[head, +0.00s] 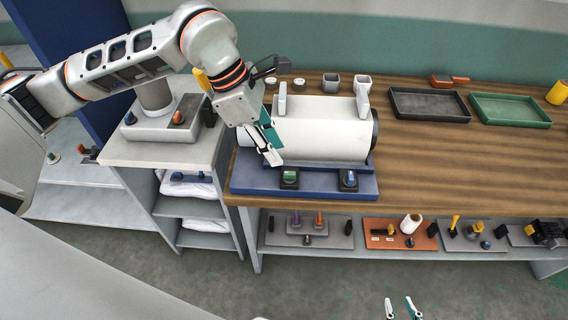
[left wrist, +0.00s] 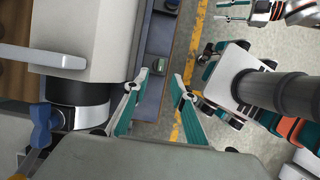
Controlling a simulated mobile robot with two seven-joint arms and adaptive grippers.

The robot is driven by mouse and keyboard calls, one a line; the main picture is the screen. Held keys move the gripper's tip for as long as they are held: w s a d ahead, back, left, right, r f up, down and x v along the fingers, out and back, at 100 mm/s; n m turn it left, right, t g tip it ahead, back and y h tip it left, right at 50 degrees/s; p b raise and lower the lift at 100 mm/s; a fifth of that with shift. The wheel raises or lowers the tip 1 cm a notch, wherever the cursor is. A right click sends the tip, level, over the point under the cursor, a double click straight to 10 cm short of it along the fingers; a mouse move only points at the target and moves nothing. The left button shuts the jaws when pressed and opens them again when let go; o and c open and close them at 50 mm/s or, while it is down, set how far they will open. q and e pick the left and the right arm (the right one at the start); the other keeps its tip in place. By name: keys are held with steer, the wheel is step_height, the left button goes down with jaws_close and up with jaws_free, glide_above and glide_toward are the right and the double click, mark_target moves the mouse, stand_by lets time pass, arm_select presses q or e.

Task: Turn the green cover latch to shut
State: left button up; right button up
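The green cover latch (head: 289,178) sits on a dark block on the blue base (head: 322,186) of the white cylindrical extruder (head: 318,132), at its front left. In the left wrist view the green latch (left wrist: 158,66) shows just beyond and between my left fingertips. My left gripper (head: 272,146) is open and empty, above and slightly left of the latch; its fingers also show in the left wrist view (left wrist: 160,76). I see no contact with the latch. My right gripper (head: 401,308) is open and empty, low in front of the bench, far from the latch.
A blue latch (head: 348,180) stands to the right of the green one. A grey device (head: 155,122) sits on the left cabinet. A black tray (head: 428,104) and green tray (head: 510,110) lie at the back right. The wooden bench top (head: 440,155) right of the extruder is clear.

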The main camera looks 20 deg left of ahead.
mark_target(290, 172)
arm_select(q)
steer(key=x, duration=0.7)
steer(key=shift+d+f, duration=0.15)
steer(key=shift+d, duration=0.05)
jaws_close()
